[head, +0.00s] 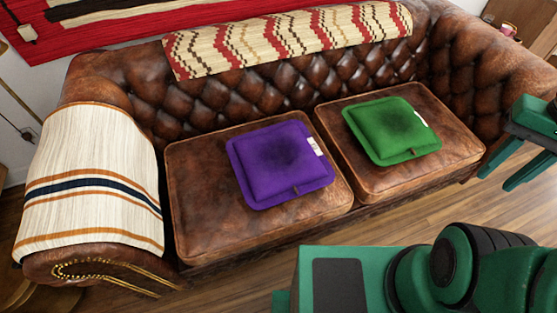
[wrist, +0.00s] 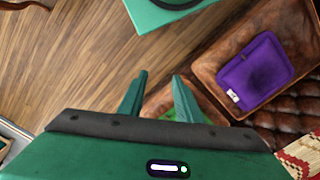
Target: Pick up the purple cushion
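The purple cushion (head: 280,163) lies flat on the left seat of the brown leather sofa (head: 205,215), with a white label on its right side. It also shows at the upper right of the wrist view (wrist: 258,70). My gripper (head: 496,182) is at the right edge of the head view, beyond the sofa's right seat and well apart from the purple cushion. In the wrist view my gripper (wrist: 160,75) has its two fingers spread with nothing between them.
A green cushion (head: 392,130) lies on the right seat; my gripper mostly hides it in the wrist view. A striped blanket (head: 90,180) covers the left armrest and a zigzag throw (head: 290,42) the backrest. Bare wooden floor (head: 430,205) lies in front of the sofa.

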